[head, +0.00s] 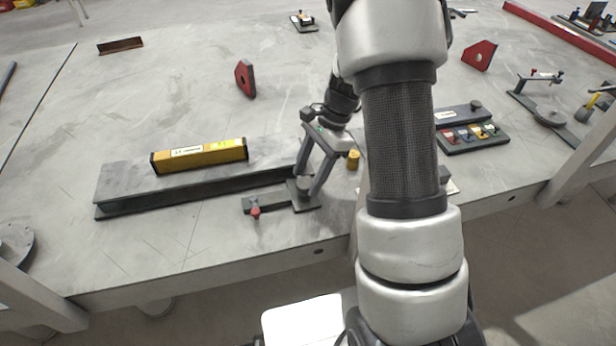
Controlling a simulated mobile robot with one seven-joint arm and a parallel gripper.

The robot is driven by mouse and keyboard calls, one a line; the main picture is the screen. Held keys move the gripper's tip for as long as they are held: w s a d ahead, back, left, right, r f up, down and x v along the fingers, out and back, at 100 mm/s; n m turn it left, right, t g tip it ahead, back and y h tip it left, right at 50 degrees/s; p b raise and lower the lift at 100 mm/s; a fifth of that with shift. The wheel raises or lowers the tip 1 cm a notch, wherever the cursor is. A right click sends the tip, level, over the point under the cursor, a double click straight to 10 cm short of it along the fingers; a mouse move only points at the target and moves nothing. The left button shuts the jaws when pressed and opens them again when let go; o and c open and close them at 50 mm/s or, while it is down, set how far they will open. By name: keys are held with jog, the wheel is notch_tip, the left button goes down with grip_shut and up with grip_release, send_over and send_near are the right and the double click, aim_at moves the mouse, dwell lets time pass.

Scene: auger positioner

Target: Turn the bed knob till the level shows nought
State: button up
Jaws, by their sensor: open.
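The yellow level (200,155) lies along the top of a long grey bed (125,182) at the left middle of the head view. It has a white label and a small bright patch on its top; no reading can be made out. A dark round knob (304,183) stands on a small dark base at the right end of the bed; I take it for the bed knob. My gripper (307,181) points down with its two grey fingers apart, one on each side of this knob. Whether either finger touches it cannot be told.
A dark bracket with a red knob (255,212) sticks out in front of the bed. A small yellow cylinder (353,160) stands just right of my gripper. A tray with coloured pieces (470,137) and red magnet-like blocks (245,78) are farther off. The tabletop behind the bed is mostly clear.

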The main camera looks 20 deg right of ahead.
jog(key=shift+a+f, duration=0.1)
jog(key=shift+f, duration=0.15)
jog(key=c, duration=1)
